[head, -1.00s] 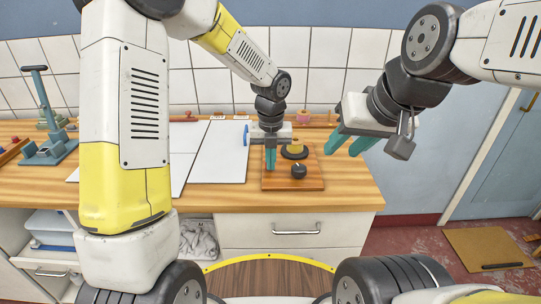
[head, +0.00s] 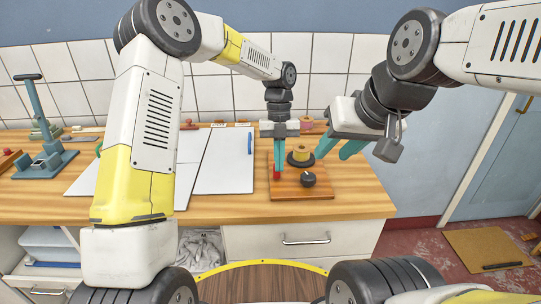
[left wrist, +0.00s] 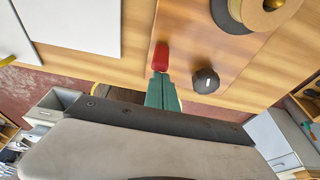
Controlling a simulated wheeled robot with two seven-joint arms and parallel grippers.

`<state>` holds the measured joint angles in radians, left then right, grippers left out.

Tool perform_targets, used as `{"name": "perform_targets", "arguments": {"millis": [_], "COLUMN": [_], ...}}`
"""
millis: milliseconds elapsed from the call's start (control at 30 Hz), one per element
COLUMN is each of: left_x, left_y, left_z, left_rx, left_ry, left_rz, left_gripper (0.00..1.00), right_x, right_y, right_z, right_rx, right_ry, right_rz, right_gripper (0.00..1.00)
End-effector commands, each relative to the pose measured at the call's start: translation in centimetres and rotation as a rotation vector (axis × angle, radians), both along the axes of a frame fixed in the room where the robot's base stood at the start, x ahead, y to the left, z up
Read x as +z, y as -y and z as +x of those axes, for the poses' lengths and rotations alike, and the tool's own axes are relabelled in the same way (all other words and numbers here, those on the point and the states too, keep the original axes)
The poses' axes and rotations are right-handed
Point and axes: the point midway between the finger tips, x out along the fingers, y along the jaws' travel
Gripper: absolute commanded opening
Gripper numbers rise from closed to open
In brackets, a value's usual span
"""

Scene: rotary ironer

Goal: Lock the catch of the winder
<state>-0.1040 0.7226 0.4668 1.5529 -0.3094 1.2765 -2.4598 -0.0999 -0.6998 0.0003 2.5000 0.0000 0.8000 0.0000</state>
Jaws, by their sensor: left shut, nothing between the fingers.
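The winder is a wooden board (head: 318,188) on the counter. It carries a tan spool (head: 301,151) on a dark disc, a black knob (head: 308,179) and a small red catch (head: 277,175) near its left edge. My left gripper (head: 279,166) is shut and empty, pointing down at the catch. In the left wrist view its teal fingertips (left wrist: 162,78) sit right at one end of the red catch (left wrist: 160,56); I cannot tell whether they touch. The black knob (left wrist: 205,81) is beside them. My right gripper (head: 338,149) is open and empty, above the board's right side.
A white panel (head: 223,165) with a blue handle lies left of the board. A blue-grey stand (head: 45,145) is at the far left. The tiled wall (head: 330,65) rises behind. Some counter right of the board is clear.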

Motion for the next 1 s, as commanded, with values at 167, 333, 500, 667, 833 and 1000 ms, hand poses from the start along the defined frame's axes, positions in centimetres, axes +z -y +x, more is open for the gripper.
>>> {"name": "perform_targets", "arguments": {"millis": [167,333,500,667,833,1000], "left_x": [0.2,0.2,0.3,0.8,1.6,1.8], "left_y": [0.0,0.0,0.0,0.0,0.0,0.0], "left_z": [0.7,0.8,0.8,0.9,0.9,0.9], "left_rx": [0.002,0.0,0.0,0.001,0.001,0.001], "left_ry": [-0.015,-0.015,-0.014,-0.013,-0.012,-0.013], "left_rz": [-0.002,0.0,0.0,0.0,0.0,0.0], "left_gripper": [0.0,0.0,0.0,0.0,0.0,0.0], "right_x": [0.0,0.0,0.0,0.0,0.0,0.0], "right_y": [0.0,0.0,0.0,0.0,0.0,0.0], "right_z": [0.0,0.0,0.0,0.0,0.0,0.0], "right_rx": [0.0,0.0,0.0,0.0,0.0,0.0], "right_ry": [0.0,0.0,0.0,0.0,0.0,0.0], "right_rz": [0.0,0.0,0.0,0.0,0.0,0.0], "right_gripper": [0.36,0.36,0.36,0.36,0.36,0.36]}}
